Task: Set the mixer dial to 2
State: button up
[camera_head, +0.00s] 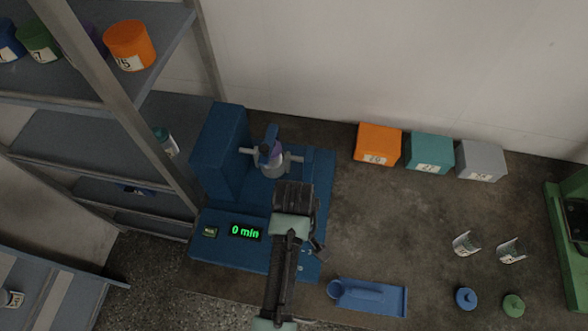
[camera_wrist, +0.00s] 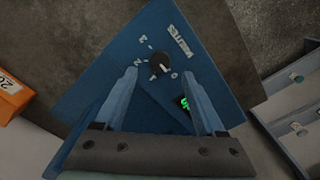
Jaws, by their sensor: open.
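The blue mixer (camera_head: 222,150) stands left of centre on the bench in the head view. Its green display (camera_head: 245,232) reads "0 min". In the wrist view the small dark dial (camera_wrist: 159,65) sits on the blue panel (camera_wrist: 110,85), with "MINUTES" and number marks around it; its pointer setting is too small to read surely. My gripper (camera_wrist: 160,75) is open, its two fingers on either side of the dial in this view. Contact cannot be told. In the head view my arm covers the dial, and my fingertips are hard to make out.
A clamped container (camera_head: 271,160) sits in the mixer. Orange (camera_head: 377,145), teal (camera_head: 429,152) and grey (camera_head: 481,160) boxes stand along the wall. A blue scoop-like part (camera_head: 367,296) lies right of my arm. Shelving is left; the bench middle is mostly clear.

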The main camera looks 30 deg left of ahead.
jog(key=shift+f, duration=2.6)
grip_shut()
